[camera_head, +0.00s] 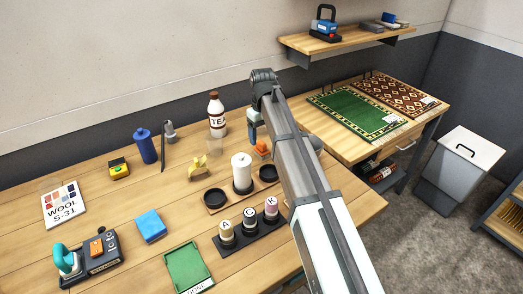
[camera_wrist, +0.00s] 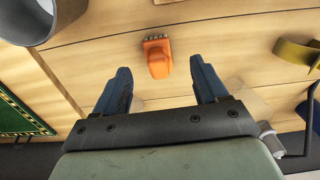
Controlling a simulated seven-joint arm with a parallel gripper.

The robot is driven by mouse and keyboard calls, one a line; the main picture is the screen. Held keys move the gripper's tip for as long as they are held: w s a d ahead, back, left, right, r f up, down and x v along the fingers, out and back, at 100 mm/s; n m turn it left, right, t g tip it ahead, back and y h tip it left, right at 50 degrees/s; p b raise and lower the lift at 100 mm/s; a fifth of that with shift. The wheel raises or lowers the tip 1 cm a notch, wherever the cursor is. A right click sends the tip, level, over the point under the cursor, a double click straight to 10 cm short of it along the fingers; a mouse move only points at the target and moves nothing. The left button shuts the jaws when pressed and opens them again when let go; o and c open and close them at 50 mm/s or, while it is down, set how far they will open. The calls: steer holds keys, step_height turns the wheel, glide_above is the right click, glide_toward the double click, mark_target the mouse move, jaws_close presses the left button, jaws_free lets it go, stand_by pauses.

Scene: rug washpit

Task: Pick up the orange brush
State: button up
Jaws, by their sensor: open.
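The orange brush (camera_wrist: 157,60) lies on the wooden table, ahead of and between my fingertips in the wrist view. A row of small bristle tufts shows along its far edge. In the head view the brush (camera_head: 262,148) is partly hidden beside my arm. My gripper (camera_wrist: 161,76) is open and empty, with its two blue fingers spread wider than the brush. In the head view my gripper (camera_head: 254,118) is near the brush and mostly hidden by my arm. I cannot tell its exact height above the table.
A white spool (camera_head: 241,172), dark bowls and a rack of labelled spools (camera_head: 249,226) stand close by. A TEA bottle (camera_head: 217,115) and yellow tool (camera_head: 200,168) are to the left. A side table with a green rug (camera_head: 352,115) is right. Bare wood surrounds the brush.

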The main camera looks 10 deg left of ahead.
mark_target(263, 145)
steer(key=shift+w+d+f, duration=0.1)
steer(key=shift+f, duration=1.7)
steer(key=shift+w+f, duration=0.1)
steer(key=shift+f, duration=1.65)
steer(key=shift+c, duration=0.2)
steer(key=c, duration=1.1)
steer(key=shift+c, duration=0.2)
